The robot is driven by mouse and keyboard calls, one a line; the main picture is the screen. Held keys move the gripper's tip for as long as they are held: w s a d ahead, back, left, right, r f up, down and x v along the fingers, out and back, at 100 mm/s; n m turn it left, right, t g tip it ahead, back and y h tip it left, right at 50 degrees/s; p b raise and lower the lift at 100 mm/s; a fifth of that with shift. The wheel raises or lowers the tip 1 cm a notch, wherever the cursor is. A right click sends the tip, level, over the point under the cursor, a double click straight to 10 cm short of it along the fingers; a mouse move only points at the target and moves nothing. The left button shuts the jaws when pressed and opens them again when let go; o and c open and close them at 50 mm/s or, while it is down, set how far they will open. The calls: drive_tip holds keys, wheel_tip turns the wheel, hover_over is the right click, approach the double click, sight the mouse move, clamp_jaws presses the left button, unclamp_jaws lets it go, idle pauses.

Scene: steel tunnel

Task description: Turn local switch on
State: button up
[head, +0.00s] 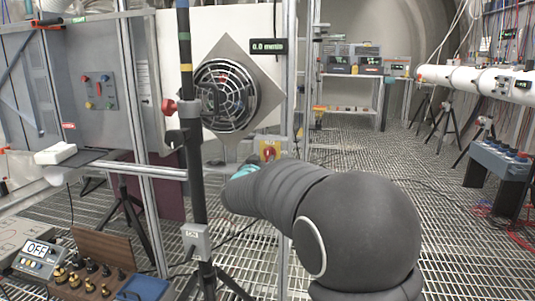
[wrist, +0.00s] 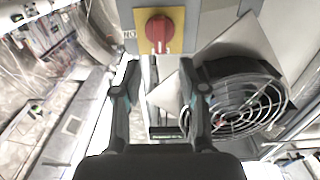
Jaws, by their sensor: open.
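The switch is a red rotary knob on a yellow plate (head: 268,151), fixed to a grey box by the frame post. In the wrist view the red knob (wrist: 158,30) shows large at the top centre, its grip bar roughly upright in the picture. Letters beside the plate, inverted in this view, appear to read ON. My gripper (wrist: 163,76) is open and empty, its two fingers apart and pointing towards the switch box, with the knob beyond the fingertips. No contact shows. In the head view my arm hides most of the gripper.
A round caged fan (head: 226,96) is mounted close to the switch, and a display (head: 268,46) above it reads 0.0. A dark pole (head: 186,90) with a red clamp stands left of my arm. An OFF display box (head: 38,258) sits lower left.

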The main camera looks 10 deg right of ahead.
sight(268, 153)
drive_tip(key=x, duration=0.7)
drive_tip(key=shift+w+d, duration=0.1)
drive_tip(key=shift+w, duration=0.15)
clamp_jaws()
